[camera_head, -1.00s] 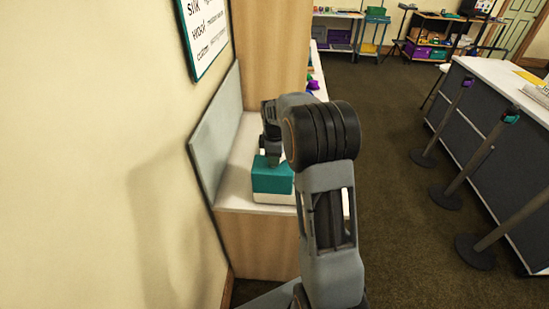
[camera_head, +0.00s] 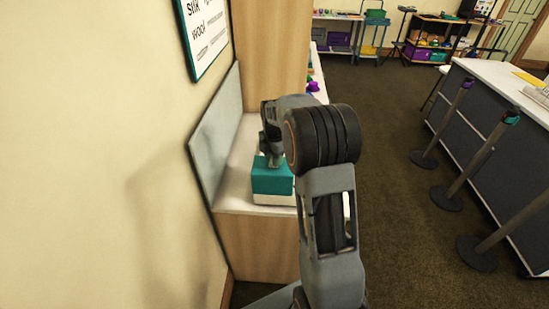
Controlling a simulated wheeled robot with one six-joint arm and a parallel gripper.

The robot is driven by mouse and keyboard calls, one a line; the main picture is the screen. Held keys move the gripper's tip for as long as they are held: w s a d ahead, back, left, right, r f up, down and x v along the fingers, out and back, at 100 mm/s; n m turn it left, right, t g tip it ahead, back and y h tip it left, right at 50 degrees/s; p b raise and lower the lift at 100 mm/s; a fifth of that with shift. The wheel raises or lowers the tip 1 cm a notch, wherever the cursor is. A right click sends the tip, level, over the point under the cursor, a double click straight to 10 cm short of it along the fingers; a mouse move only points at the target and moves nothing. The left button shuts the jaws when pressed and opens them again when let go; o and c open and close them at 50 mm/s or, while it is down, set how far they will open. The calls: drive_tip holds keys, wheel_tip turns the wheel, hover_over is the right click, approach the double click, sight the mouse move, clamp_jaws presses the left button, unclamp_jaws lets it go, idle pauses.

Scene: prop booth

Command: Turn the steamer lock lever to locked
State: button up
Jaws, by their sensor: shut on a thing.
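The steamer (camera_head: 272,181) is a teal box on a pale base, standing on the white counter beside the wall. My gripper (camera_head: 273,160) points down at the top of the steamer, at its far side. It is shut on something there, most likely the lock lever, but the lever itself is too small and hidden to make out. My arm covers the right side of the steamer. Whether the lever stands at locked cannot be seen.
A grey panel (camera_head: 217,130) stands along the wall left of the counter (camera_head: 234,190). A wooden cabinet (camera_head: 268,50) rises behind the gripper. Purple items (camera_head: 313,86) lie farther back. Posts (camera_head: 490,150) and a grey desk (camera_head: 500,120) stand right, across open carpet (camera_head: 400,240).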

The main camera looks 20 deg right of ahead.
drive_tip(key=shift+n, duration=0.3)
idle(0.4)
drive_tip(key=o, duration=0.9)
wheel_tip(320, 180, up, 14)
drive_tip(key=shift+f+b, duration=0.1)
drive_tip(key=shift+b, duration=0.25)
